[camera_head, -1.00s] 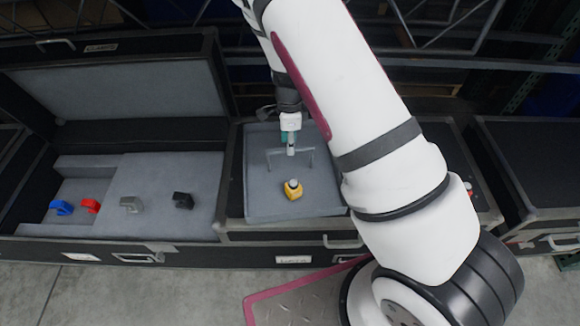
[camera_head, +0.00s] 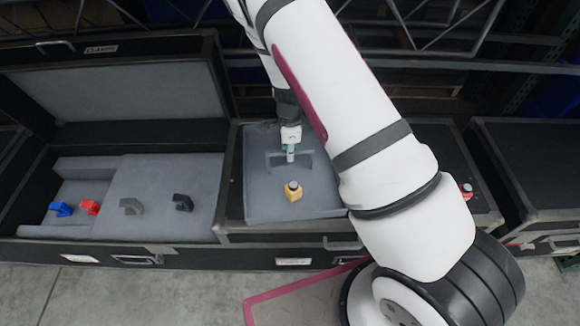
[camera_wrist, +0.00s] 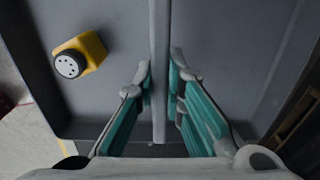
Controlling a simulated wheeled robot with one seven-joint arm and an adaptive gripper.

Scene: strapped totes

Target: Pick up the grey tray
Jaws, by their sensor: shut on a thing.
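The grey tray (camera_head: 258,193) sits on top of the black case in the middle, with a bar handle (camera_head: 304,160) standing up from its floor. A yellow part with a round grey top (camera_head: 293,190) lies in the tray, in front of the handle. My gripper (camera_head: 290,156) points down at the handle. In the wrist view the handle bar (camera_wrist: 159,50) runs between the two teal-padded fingers (camera_wrist: 161,85), which are shut on it. The yellow part (camera_wrist: 80,55) is left of the bar there.
An open case (camera_head: 100,240) on the left holds grey foam with blue (camera_head: 60,209), red (camera_head: 89,207), grey (camera_head: 131,205) and black (camera_head: 182,202) clamps. Another closed black case (camera_head: 535,165) stands at the right. Metal rack bars run behind.

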